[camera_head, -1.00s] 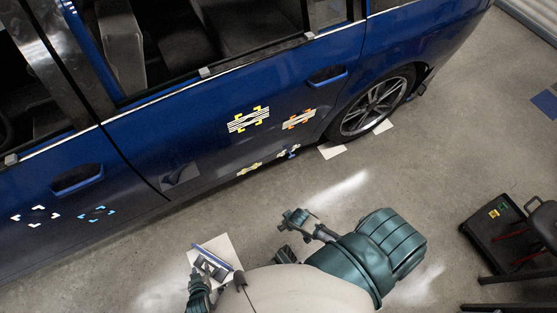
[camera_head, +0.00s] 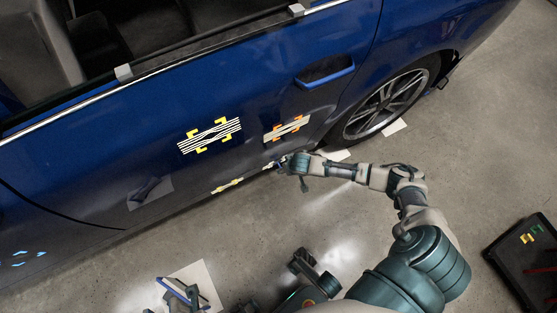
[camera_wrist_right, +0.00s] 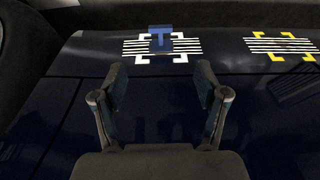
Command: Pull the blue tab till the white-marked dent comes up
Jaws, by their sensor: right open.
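The blue tab (camera_wrist_right: 161,37), T-shaped, stands on a striped patch (camera_wrist_right: 135,48) inside white corner marks on the dark blue car panel, in the right wrist view. My right gripper (camera_wrist_right: 161,76) is open and empty, its two fingers spread, with the tab beyond the tips and roughly centred between them. In the head view my right gripper (camera_head: 283,162) is by the lower edge of the car door and hides the white-marked spot. My left gripper (camera_head: 181,291) is low at the bottom edge beside a blue-edged piece; its jaws are unclear.
Yellow-marked (camera_head: 210,135) and orange-marked (camera_head: 287,129) striped patches sit on the door above. Another yellow-marked patch (camera_wrist_right: 284,45) lies right of the tab in the wrist view. The rear wheel (camera_head: 390,104) is to the right. A black case (camera_head: 525,258) stands on the floor.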

